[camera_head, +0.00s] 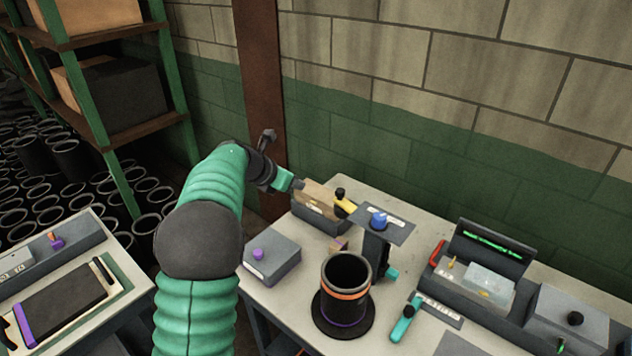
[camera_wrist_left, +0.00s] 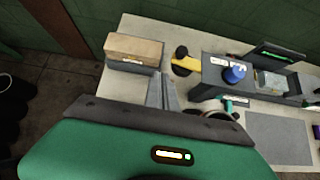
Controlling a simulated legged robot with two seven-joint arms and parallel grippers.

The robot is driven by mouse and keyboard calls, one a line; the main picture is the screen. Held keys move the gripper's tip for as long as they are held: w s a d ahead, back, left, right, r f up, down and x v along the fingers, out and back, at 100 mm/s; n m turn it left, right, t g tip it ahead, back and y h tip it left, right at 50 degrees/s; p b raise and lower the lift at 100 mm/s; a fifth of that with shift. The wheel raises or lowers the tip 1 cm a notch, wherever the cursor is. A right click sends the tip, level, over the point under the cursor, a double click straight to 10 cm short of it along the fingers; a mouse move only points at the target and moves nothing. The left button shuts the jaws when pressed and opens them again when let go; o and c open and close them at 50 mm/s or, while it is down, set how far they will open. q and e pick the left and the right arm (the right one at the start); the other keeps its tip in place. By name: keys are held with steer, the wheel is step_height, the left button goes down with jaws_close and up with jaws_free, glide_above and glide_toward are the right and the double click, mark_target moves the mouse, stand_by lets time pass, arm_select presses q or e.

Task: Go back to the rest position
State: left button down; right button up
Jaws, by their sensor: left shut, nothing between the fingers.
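My left arm comes in from the left of the head view and bends over toward the table's back left corner. My left gripper (camera_head: 297,184) is shut with nothing in it, near a wooden block in a dark holder (camera_head: 318,203). In the left wrist view the shut fingers (camera_wrist_left: 162,92) show above the table, to the lower right of the wooden block (camera_wrist_left: 133,47). A black rubber sleeve (camera_head: 346,273) with orange and purple bands stands upright on a round black base (camera_head: 325,322), apart from the gripper. My right gripper is not in view.
The table (camera_head: 270,297) also holds a purple-knobbed box (camera_head: 272,262), a stand with a blue knob (camera_head: 378,219), a teal-handled tool (camera_head: 404,319) and a device with a green display (camera_head: 490,240). A second table (camera_head: 130,310) stands left. Green shelving (camera_head: 170,60) and a brick wall are behind.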

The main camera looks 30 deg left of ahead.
arm_select(q)
steer(key=s+d+f+m+g, duration=0.2)
steer(key=s+d+f+m, duration=0.3)
steer(key=s+d+m, duration=0.2)
steer(key=s+d+f+m+g+y, duration=0.1)
steer(key=s+d+f+m, duration=0.5)
steer(key=s+m, duration=0.6)
steer(key=s+d+f+m+g, duration=0.3)
steer(key=s+d+f+m, duration=0.3)
steer(key=m, duration=0.9)
steer(key=shift+s+d+g, duration=0.3)
steer(key=shift+s+d, duration=0.9)
steer(key=shift+s, duration=0.95)
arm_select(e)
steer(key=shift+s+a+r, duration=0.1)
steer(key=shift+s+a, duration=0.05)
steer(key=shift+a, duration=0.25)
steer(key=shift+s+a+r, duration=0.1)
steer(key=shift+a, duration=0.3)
